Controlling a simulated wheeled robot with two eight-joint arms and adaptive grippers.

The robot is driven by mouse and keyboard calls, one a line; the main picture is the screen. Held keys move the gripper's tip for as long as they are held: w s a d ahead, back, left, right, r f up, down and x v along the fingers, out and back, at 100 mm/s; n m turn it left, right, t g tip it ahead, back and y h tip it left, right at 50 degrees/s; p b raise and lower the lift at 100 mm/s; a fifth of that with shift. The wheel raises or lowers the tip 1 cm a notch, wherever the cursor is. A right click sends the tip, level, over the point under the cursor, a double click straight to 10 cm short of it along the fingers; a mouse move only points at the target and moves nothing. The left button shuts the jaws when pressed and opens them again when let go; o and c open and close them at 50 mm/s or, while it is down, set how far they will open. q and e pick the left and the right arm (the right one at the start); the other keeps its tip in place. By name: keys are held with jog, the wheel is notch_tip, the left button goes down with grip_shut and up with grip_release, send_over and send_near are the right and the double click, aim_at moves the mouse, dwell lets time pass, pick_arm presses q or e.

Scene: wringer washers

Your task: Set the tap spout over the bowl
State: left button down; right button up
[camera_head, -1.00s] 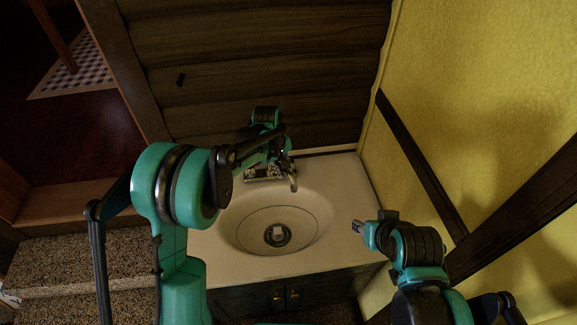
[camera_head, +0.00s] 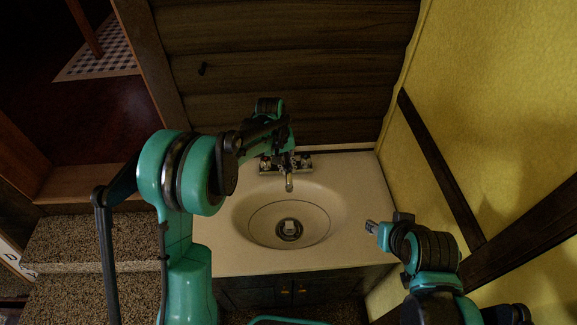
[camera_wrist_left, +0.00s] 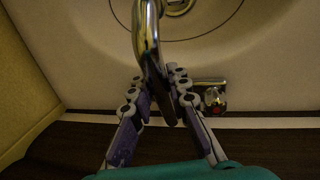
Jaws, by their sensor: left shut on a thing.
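The chrome tap spout (camera_head: 289,182) points forward from the tap base at the back of the counter. Its tip shows over the back part of the cream bowl (camera_head: 245,215), nearly in line with the drain (camera_head: 288,229). My left gripper (camera_head: 289,158) is at the tap from behind, partly hidden by its own wrist. In the left wrist view its fingers (camera_wrist_left: 160,92) are on both sides of the curved spout (camera_wrist_left: 148,38), shut on it. My right gripper (camera_head: 371,228) is above the counter right of the bowl, apart from the tap; its jaw opening is too small to tell.
A tap handle (camera_wrist_left: 212,97) sits close beside my left fingers. A dark plank wall (camera_head: 330,70) stands behind the counter and a yellow wall (camera_head: 480,110) on the right. The counter (camera_head: 355,190) is bare around the bowl. Speckled steps (camera_head: 95,240) lie left.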

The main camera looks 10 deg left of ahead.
pick_arm(q)
jog(key=c, duration=1.4)
grip_release()
jog(key=shift+c, duration=0.2)
jog(key=shift+r, duration=0.1)
notch_tip(320, 180, up, 12)
jog(key=a, duration=0.2)
jog(key=shift+s, duration=0.3)
jog(key=shift+a, duration=0.1)
jog(key=s+a+r+m+t+b, duration=0.1)
jog(key=s+a+r+t+b, duration=0.2)
jog(key=s, duration=0.9)
jog(key=s+a+f+m+t+y, duration=0.1)
jog(key=s+a+f, duration=0.1)
jog(key=s, duration=0.4)
jog(key=s+a+f+m+t+y, duration=0.1)
jog(key=s+a+f+t, duration=0.1)
jog(key=s+f, duration=0.2)
jog(key=s, duration=0.3)
jog(key=shift+a+t+b, duration=0.3)
jog(key=shift+b, duration=0.05)
